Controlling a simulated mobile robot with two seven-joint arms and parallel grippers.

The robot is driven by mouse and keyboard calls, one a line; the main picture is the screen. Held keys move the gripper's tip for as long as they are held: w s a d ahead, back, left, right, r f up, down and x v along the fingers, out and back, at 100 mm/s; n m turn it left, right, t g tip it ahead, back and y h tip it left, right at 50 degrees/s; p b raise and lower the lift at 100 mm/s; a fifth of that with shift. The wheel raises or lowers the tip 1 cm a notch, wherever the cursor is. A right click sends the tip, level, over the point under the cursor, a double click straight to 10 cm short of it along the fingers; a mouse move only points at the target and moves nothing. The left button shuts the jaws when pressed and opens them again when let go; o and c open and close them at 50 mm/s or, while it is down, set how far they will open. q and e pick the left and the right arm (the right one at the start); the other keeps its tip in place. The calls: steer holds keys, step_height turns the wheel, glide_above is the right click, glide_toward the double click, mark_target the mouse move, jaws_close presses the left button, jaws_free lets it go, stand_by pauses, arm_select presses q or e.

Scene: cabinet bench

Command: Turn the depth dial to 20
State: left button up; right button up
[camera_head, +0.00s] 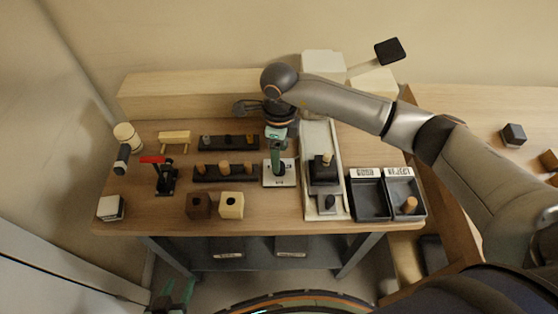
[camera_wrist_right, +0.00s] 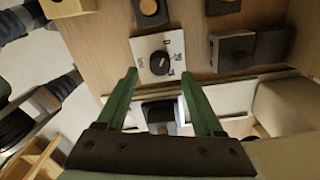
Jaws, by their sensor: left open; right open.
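The depth dial is a round black knob (camera_wrist_right: 160,62) on a white square plate (camera_wrist_right: 146,46) with small dark marks around it, too small to read surely. In the head view the white plate (camera_head: 280,180) lies on the bench, and my right gripper (camera_head: 277,158) is above it, hiding the knob. In the right wrist view my right gripper (camera_wrist_right: 158,76) is open and empty, its green fingertips apart on either side of the plate's near edge. My left gripper (camera_head: 175,297) shows only partly at the bottom left of the head view, away from the bench top.
Left of the plate are peg racks (camera_head: 225,172), a red-handled lever (camera_head: 155,160) and two blocks (camera_head: 231,205). A pale tray with a black device (camera_head: 325,172) stands close on its right, then two black bins (camera_head: 370,198). Clear wood lies in front of the plate.

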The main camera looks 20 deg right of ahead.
steer(key=shift+f, duration=2.3)
jaws_close()
